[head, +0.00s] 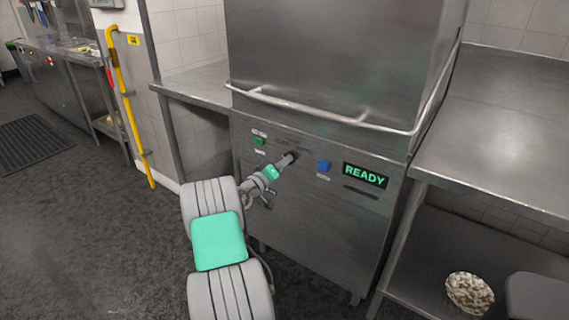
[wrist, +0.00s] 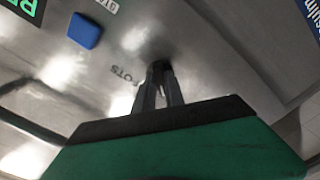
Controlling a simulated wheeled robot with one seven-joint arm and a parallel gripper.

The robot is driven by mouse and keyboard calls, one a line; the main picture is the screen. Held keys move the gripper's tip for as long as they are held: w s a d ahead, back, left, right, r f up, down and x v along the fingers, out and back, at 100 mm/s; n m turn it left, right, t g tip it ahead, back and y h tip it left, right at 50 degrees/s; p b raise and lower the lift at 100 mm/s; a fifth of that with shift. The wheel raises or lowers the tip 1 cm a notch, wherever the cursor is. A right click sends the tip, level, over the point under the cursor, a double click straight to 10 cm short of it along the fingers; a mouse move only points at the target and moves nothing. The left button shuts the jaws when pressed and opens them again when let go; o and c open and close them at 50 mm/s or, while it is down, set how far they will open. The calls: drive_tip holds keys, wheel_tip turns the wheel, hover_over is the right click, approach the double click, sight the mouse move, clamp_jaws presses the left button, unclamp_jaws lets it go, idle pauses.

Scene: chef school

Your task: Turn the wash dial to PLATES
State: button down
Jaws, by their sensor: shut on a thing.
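The wash dial (head: 293,155) is a small dark knob on the front panel of the steel dishwasher (head: 310,215), between a green button and a blue button. My gripper (head: 287,160) reaches it from the front left and is shut on it, hiding much of it. In the wrist view my gripper's fingers (wrist: 160,88) close around the dark dial (wrist: 158,66). A label reading POTS (wrist: 128,76) shows upside down beside the dial. The dial's pointer and a PLATES label cannot be made out.
A green button (head: 258,141) is left of the dial and a blue button (head: 323,166) is right. A display (head: 365,175) reads READY. A handle bar (head: 310,112) juts out above. Steel counters flank the machine. A yellow pole (head: 127,105) stands at the left.

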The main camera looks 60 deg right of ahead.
drive_tip(key=shift+f+m+b, duration=0.2)
drive_tip(key=shift+m+b, duration=0.1)
drive_tip(key=shift+b, duration=0.3)
drive_tip(key=m+b, duration=0.9)
drive_tip(key=b, duration=0.6)
drive_tip(key=shift+r+b, duration=0.1)
drive_tip(key=shift+b, duration=0.2)
drive_tip(key=c, duration=1.4)
unclamp_jaws()
drive_tip(key=shift+w, duration=0.1)
drive_tip(key=shift+r, duration=0.1)
